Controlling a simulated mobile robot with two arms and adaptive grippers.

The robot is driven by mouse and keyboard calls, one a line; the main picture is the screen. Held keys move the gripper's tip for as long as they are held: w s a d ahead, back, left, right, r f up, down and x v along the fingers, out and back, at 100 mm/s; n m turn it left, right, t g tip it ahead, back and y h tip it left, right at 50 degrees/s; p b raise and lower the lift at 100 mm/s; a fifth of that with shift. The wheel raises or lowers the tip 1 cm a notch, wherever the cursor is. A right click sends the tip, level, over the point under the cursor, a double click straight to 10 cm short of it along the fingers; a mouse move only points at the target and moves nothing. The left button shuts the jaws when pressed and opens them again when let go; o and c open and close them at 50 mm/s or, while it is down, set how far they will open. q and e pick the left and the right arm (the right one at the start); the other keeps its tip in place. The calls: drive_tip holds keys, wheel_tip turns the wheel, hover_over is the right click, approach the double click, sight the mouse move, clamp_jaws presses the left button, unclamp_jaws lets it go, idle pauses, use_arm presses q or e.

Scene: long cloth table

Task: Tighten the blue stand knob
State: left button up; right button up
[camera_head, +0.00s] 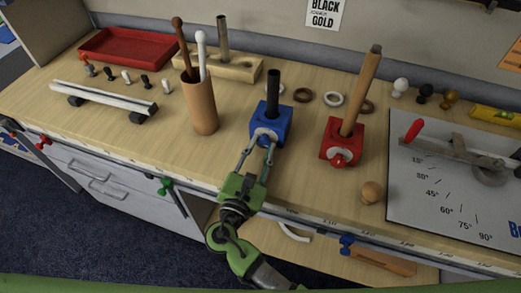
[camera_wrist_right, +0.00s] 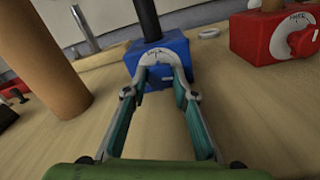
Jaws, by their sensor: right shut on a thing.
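The blue stand (camera_head: 283,128) stands near the table's front edge with a dark rod upright in it. In the right wrist view the blue stand (camera_wrist_right: 181,52) has a pale dial on its front. My right gripper (camera_head: 263,139) reaches the front of the stand from below. In the right wrist view its fingertips (camera_wrist_right: 161,75) are shut around the blue knob, just below the dial. The fingers hide much of the knob, so its exact setting cannot be read. My left gripper is not in view.
A red stand (camera_head: 328,150) with a tilted wooden handle is to the right. A wooden cup (camera_head: 201,106) holding two sticks is to the left. A wooden ball (camera_head: 371,192) and a grey angle board (camera_head: 410,215) lie further right.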

idle(0.3)
drive_tip(key=o, duration=0.8)
drive_tip(key=shift+o, duration=0.2)
drive_tip(key=shift+w, duration=0.15)
drive_tip(key=v, duration=0.7)
drive_tip(key=shift+s, duration=0.25)
